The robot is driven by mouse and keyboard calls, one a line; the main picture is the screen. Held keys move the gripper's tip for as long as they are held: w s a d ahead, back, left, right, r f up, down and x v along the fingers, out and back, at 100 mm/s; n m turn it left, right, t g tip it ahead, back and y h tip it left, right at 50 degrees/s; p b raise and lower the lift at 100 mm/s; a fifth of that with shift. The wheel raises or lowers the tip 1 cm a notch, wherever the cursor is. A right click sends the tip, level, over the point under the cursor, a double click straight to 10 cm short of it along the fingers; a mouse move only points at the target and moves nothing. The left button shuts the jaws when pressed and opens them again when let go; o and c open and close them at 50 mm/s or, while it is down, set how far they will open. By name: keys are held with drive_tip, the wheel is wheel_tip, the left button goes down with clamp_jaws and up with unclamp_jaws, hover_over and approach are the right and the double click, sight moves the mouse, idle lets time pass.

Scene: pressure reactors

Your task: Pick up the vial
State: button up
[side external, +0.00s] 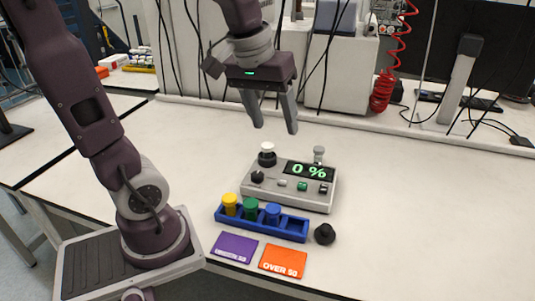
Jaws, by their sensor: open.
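Three vials with coloured tops stand in the blue rack (292,229): a yellow one (230,204), a green one (251,208) and a blue one (272,213). A white-topped piece (267,148), possibly a vial, stands in a dark round holder at the back left of the reactor box (285,198). I cannot tell which of these is the task's vial. My gripper (276,129) is open and empty, pointing down. It hangs in the air above the reactor box, apart from everything.
A black knob-like piece (324,234) sits right of the rack. Purple (234,247) and orange "OVER 50" (283,262) cards lie in front. The table's right side is clear.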

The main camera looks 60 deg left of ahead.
drive_tip(key=w+a+f+n+g, duration=0.2)
drive_tip(key=w+a+f+n, duration=0.1)
drive_tip(key=w+a, duration=0.25)
drive_tip(key=n+g, duration=0.2)
drive_tip(key=n, duration=0.6)
hover_over(267, 145)
drive_tip(key=shift+h, duration=0.4)
wheel_tip(267, 145, down, 12)
drive_tip(key=shift+d+r, duration=0.1)
drive_tip(key=shift+d, duration=0.05)
wheel_tip(267, 145, down, 6)
drive_tip(key=shift+f, duration=0.25)
clamp_jaws()
